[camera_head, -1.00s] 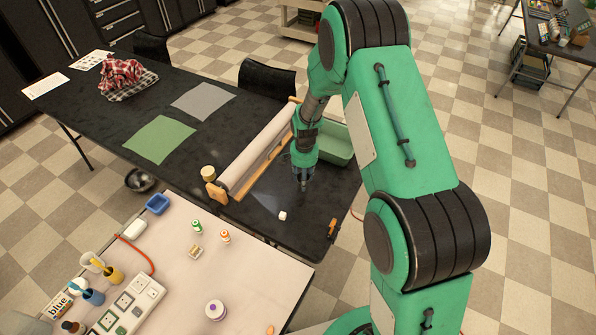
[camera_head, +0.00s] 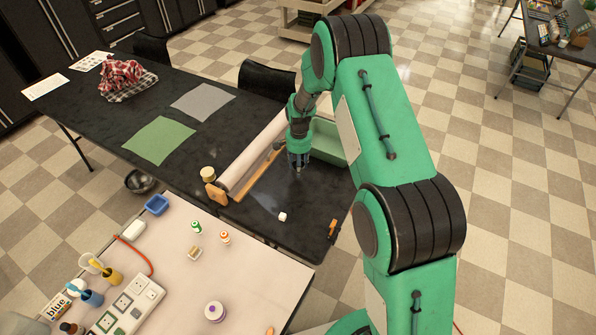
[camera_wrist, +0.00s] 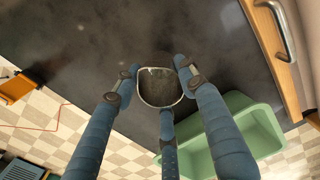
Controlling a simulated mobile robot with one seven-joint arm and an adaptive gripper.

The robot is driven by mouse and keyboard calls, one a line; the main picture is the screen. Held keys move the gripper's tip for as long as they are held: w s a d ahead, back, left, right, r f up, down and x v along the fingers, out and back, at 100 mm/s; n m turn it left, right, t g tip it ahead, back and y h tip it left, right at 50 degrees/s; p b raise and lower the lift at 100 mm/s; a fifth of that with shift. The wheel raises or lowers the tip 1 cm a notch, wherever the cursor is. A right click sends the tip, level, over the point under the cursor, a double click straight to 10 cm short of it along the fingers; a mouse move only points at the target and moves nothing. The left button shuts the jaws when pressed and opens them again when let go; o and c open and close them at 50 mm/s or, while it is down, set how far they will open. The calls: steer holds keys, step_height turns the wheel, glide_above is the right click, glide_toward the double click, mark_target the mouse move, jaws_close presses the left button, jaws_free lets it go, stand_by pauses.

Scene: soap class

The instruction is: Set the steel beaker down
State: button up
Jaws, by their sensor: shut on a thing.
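The steel beaker (camera_wrist: 160,88) shows in the wrist view as a round metal rim with a dark inside, seen from above. My gripper (camera_wrist: 158,76) has its blue fingers closed around the beaker's sides. In the head view my gripper (camera_head: 298,167) points down over the right part of the black table (camera_head: 262,228), between the paper roll and the green tub. The beaker is too small and covered to make out there. I cannot tell whether its base touches the table.
A green tub (camera_head: 328,143) stands close behind my gripper, and a paper roll on a wooden holder (camera_head: 236,167) lies to its left. A small white block (camera_head: 282,216) and an orange-handled tool (camera_head: 333,229) lie nearer the front. Bare tabletop lies between them.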

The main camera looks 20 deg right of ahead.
steer(key=shift+w, duration=0.35)
steer(key=shift+f+b, duration=0.3)
steer(key=shift+f, duration=1.45)
steer(key=shift+f, duration=0.1)
steer(key=o, duration=1.2)
steer(key=shift+f, duration=0.1)
steer(key=shift+c, duration=0.2)
steer(key=shift+r, duration=0.2)
step_height(320, 180, up, 12)
steer(key=p, duration=0.1)
